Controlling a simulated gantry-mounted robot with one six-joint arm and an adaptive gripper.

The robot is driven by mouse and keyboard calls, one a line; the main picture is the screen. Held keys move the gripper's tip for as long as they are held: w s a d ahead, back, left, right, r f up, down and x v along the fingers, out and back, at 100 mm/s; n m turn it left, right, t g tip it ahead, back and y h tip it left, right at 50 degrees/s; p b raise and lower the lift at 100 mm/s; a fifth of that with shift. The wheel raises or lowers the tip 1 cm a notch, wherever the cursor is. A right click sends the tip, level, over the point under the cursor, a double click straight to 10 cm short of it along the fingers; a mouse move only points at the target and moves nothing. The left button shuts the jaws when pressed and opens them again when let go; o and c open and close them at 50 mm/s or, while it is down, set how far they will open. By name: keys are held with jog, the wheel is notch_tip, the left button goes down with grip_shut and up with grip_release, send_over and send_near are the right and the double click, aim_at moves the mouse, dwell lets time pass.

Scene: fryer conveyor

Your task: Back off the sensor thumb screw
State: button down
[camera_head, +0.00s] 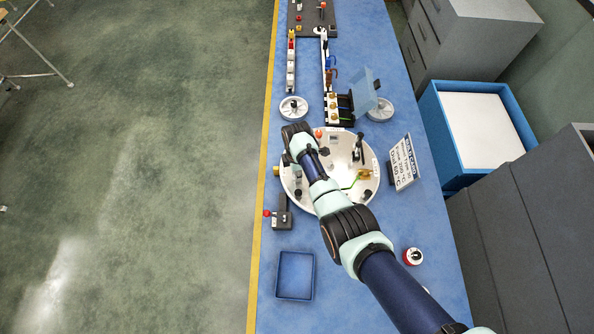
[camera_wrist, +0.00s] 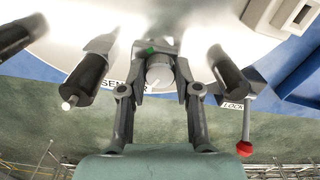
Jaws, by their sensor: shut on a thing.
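The sensor thumb screw (camera_wrist: 159,74) is a pale grey round knob in the wrist view. It stands beside a partly hidden "SENSOR" label (camera_wrist: 112,83), with a small green mark (camera_wrist: 150,50) just behind it. My gripper (camera_wrist: 160,70) has one finger on each side of the knob and is shut on it. The contact at the fingertips is partly hidden, and the screw's thread does not show. In the head view my arm reaches over the left part of the round white plate (camera_head: 335,198); its wrist hides the gripper and the screw there.
Dark posts (camera_wrist: 86,78) and (camera_wrist: 228,72) flank my gripper closely. A red-balled lever (camera_wrist: 245,146) stands near a "LOCK" label (camera_wrist: 232,105). In the head view, a blue tray (camera_head: 295,297) and a sign (camera_head: 403,163) sit near the plate.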

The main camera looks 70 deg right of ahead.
jog(key=c, duration=0.8)
grip_release()
notch_tip(320, 180, up, 12)
dwell(0.4)
